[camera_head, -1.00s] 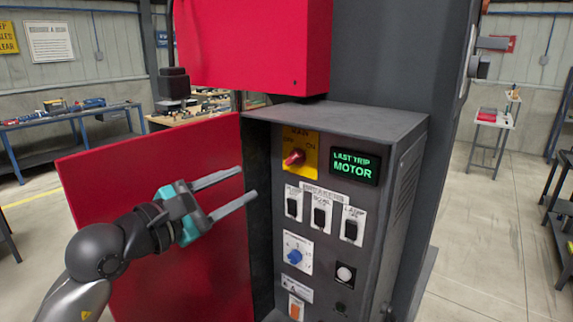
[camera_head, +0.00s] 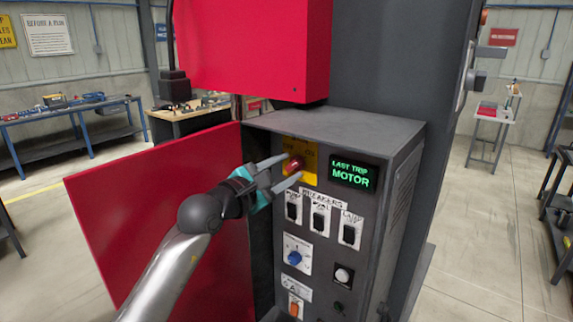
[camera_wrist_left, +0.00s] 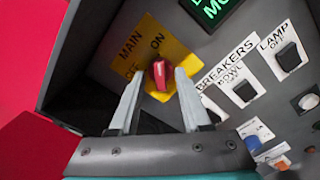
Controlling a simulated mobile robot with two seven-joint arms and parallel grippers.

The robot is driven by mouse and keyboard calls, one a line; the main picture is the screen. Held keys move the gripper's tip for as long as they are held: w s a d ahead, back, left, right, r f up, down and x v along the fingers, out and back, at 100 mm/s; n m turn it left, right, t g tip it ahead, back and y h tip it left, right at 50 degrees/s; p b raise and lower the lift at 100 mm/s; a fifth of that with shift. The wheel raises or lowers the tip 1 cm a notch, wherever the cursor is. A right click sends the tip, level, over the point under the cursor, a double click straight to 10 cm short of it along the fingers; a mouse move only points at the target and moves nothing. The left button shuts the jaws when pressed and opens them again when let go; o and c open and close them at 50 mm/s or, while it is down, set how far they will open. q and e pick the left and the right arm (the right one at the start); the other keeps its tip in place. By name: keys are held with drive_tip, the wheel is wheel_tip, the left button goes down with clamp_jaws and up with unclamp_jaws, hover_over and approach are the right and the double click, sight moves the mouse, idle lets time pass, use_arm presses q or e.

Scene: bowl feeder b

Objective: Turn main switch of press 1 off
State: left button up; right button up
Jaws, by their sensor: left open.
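The main switch is a red knob (camera_head: 294,164) on a yellow plate (camera_head: 309,176) at the top left of the grey control panel. In the left wrist view, the knob (camera_wrist_left: 160,74) sits between and just beyond my fingertips, its upper end seemingly toward the ON label; part of the OFF label is covered by a finger. My left gripper (camera_head: 291,168) is open, its two fingers reaching toward the knob from the left. In the left wrist view the gripper (camera_wrist_left: 158,80) is empty, and I cannot tell whether a finger touches the knob. My right gripper is not in view.
The open red door (camera_head: 150,215) stands left of the panel. A green-lit display (camera_head: 353,174) reading LAST TRIP MOTOR is right of the switch. Breaker switches (camera_head: 318,222) and a blue knob (camera_head: 294,257) lie below. A red box (camera_head: 255,45) hangs above the cabinet.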

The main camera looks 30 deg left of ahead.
use_arm(q)
drive_tip(key=shift+w, duration=0.2)
clamp_jaws()
idle(0.3)
